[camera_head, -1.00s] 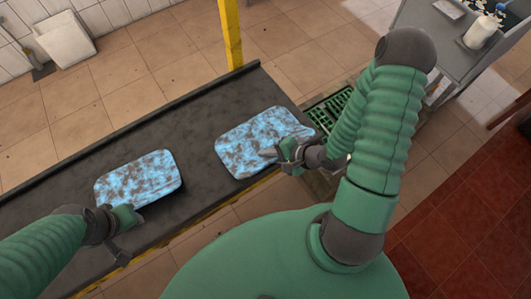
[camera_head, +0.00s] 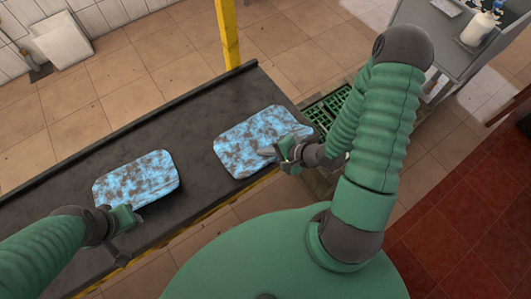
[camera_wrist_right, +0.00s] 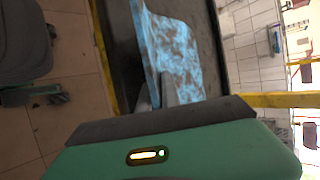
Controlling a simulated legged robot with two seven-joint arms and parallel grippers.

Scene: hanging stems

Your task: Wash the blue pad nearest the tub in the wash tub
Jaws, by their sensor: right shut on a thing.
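Two blue pads with brown stains lie on a dark belt. The right-hand pad (camera_head: 258,136) is the one closer to the green crates. My right gripper (camera_head: 272,154) is shut on its near right edge. In the right wrist view this pad (camera_wrist_right: 175,50) runs up from between the fingers (camera_wrist_right: 165,92), its face tilted to the camera. The left-hand pad (camera_head: 135,178) lies flat on the belt. My left gripper (camera_head: 130,238) is beside its near edge; its jaw opening is unclear. I cannot make out a wash tub; my right arm covers part of that side.
The dark belt (camera_head: 60,195) has a raised far edge and a yellow post (camera_head: 228,35) behind it. Green crates (camera_head: 325,112) stand past its right end. A grey table (camera_head: 455,45) with a white bottle (camera_head: 478,28) is at upper right. Bare belt lies between the pads.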

